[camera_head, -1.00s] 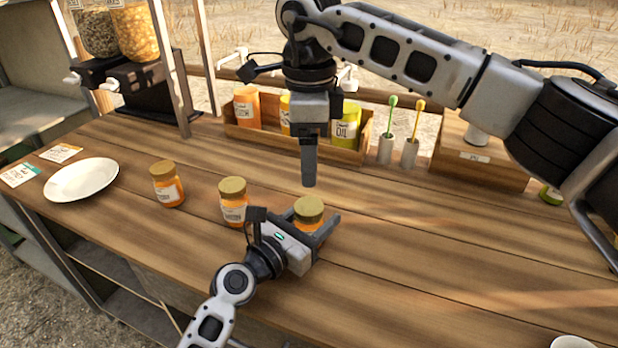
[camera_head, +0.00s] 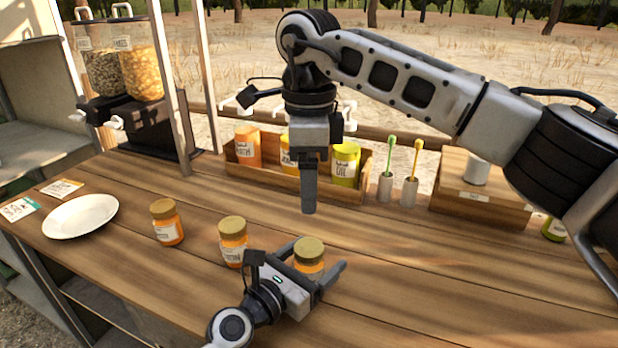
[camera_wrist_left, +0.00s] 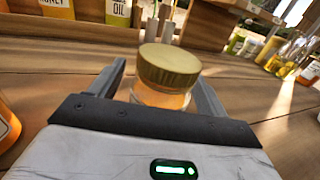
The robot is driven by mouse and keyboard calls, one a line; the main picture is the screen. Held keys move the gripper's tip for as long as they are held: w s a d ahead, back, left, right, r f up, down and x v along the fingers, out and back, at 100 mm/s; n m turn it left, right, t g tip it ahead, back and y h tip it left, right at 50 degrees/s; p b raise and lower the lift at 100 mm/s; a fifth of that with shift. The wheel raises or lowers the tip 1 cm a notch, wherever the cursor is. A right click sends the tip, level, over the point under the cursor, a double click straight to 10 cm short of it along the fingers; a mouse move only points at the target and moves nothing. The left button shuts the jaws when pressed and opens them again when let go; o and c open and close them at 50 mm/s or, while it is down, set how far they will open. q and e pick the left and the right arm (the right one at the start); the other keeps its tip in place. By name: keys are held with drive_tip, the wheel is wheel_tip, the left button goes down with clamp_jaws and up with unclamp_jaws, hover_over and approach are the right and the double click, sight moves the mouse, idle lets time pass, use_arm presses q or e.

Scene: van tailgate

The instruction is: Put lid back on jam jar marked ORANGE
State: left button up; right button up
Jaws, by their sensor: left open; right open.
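Three orange jam jars with gold lids stand upright in a row on the wooden table. The left jar (camera_head: 167,226) and the middle jar (camera_head: 233,245) stand free. The right jar (camera_head: 310,265) is between the fingers of my left gripper (camera_head: 324,268), which is open around it. In the left wrist view this jar (camera_wrist_left: 167,75) stands between the two fingers (camera_wrist_left: 163,90), its gold lid on top and its label hidden. My right gripper (camera_head: 309,208) points down above the table behind the right jar, open and empty. I cannot read which jar says ORANGE.
A white plate (camera_head: 82,216) and two cards lie at the left. A wooden box (camera_head: 270,181) with several bottles stands behind, beside two cups with brushes (camera_head: 386,186) and a wooden crate (camera_head: 480,203). Dispensers (camera_head: 125,75) stand at the back left. The right front table is clear.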

use_arm(q)
drive_tip(key=b+v, duration=0.1)
drive_tip(key=v, duration=1.3)
drive_tip(key=shift+s+a+f, duration=0.1)
drive_tip(key=shift+s+a, duration=0.15)
drive_tip(key=shift+s, duration=0.05)
drive_tip(key=shift+s+a, duration=0.3)
drive_tip(key=shift+s, duration=0.1)
